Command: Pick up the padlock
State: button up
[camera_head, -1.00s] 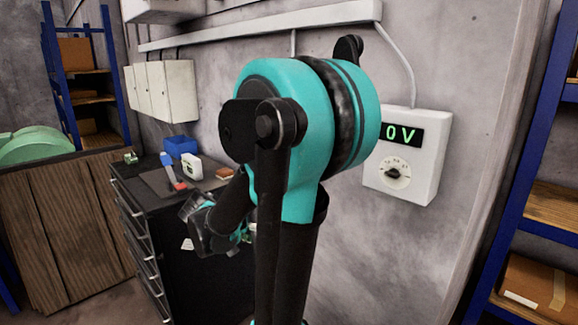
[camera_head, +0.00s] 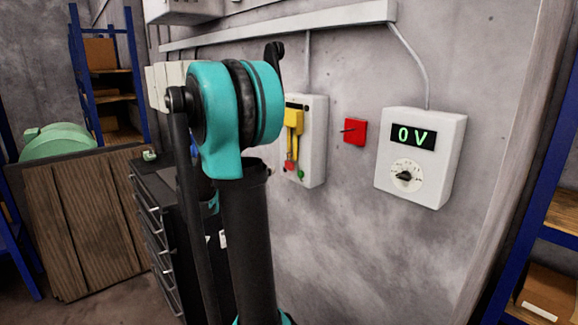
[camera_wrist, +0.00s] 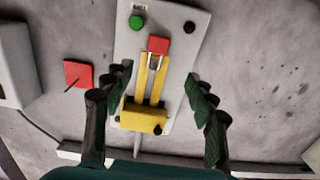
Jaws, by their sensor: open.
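The padlock (camera_wrist: 158,45) is a small red block with a metal shackle. It hangs at the end of the yellow lever (camera_wrist: 152,85) on a white wall panel (camera_wrist: 185,30). In the head view, the padlock (camera_head: 289,167) shows below the yellow lever (camera_head: 294,118). My gripper (camera_wrist: 158,76) is open, its dark fingers spread on either side of the lever in the wrist view. The padlock sits just beyond the fingertips and is not held. In the head view my arm hides the gripper.
A red wall plate with a thin dark rod (camera_head: 355,132) is right of the panel. Farther right is a white meter box reading 0 V (camera_head: 420,160). A black drawer cabinet (camera_head: 160,230) stands at the left, partly behind my arm. Blue shelving (camera_head: 545,160) is at the right edge.

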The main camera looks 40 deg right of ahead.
jog(key=shift+w+d+f, duration=0.1)
jog(key=shift+d+f, duration=0.05)
jog(key=shift+d, duration=2.3)
jog(key=shift+d+f, duration=0.1)
jog(key=shift+d, duration=2.3)
jog(key=c, duration=1.3)
send_near(287, 162)
jog(key=s+a, duration=0.1)
jog(key=a, duration=0.8)
jog(key=shift+a+r, duration=0.25)
jog(key=shift+r, duration=0.2)
